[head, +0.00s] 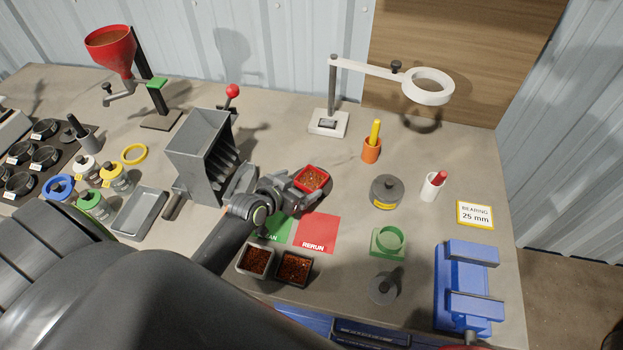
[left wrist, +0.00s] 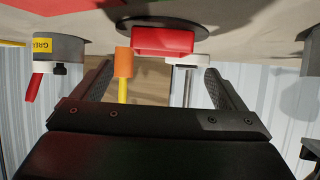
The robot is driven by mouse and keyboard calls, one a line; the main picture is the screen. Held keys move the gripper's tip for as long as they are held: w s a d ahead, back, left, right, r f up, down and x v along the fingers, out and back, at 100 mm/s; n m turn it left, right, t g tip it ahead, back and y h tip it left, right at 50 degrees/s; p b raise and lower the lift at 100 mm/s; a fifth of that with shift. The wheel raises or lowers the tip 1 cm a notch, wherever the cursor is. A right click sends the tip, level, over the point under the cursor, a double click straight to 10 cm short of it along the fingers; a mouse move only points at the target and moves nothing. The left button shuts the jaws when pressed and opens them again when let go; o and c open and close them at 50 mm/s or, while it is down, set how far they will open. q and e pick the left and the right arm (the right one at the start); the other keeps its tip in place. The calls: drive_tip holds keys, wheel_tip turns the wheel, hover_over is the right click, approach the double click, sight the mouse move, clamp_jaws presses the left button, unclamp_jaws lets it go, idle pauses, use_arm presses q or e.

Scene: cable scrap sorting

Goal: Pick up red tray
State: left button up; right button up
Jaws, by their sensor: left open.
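The red tray (head: 325,183) holds brown-orange granules and sits near the middle of the bench, just behind the red RERUN mat (head: 316,233). My left gripper (head: 299,189) is open and empty, close to the tray's near left side. In the left wrist view the red tray (left wrist: 165,41) shows just beyond and between the spread fingers of the left gripper (left wrist: 158,76). I cannot tell whether a finger touches it. My right gripper is not in view.
The green mat (head: 277,229) lies partly under my arm. Two grey trays of granules (head: 255,261) stand in front of the mats. A grey slotted box (head: 196,160) stands left of the gripper. A magnifier lamp (head: 329,123) stands behind.

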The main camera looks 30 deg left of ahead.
sight(317, 175)
use_arm(q)
drive_tip(key=shift+p+x, duration=0.35)
drive_tip(key=shift+x, duration=0.55)
drive_tip(key=x, duration=0.3)
drive_tip(key=shift+a+r+p, duration=0.1)
drive_tip(key=shift+p, duration=0.2)
drive_tip(key=shift+w+f, duration=0.35)
drive_tip(key=shift+w, duration=0.2)
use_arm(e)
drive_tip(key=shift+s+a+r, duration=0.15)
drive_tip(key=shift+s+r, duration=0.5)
use_arm(q)
drive_tip(key=c, duration=1.2)
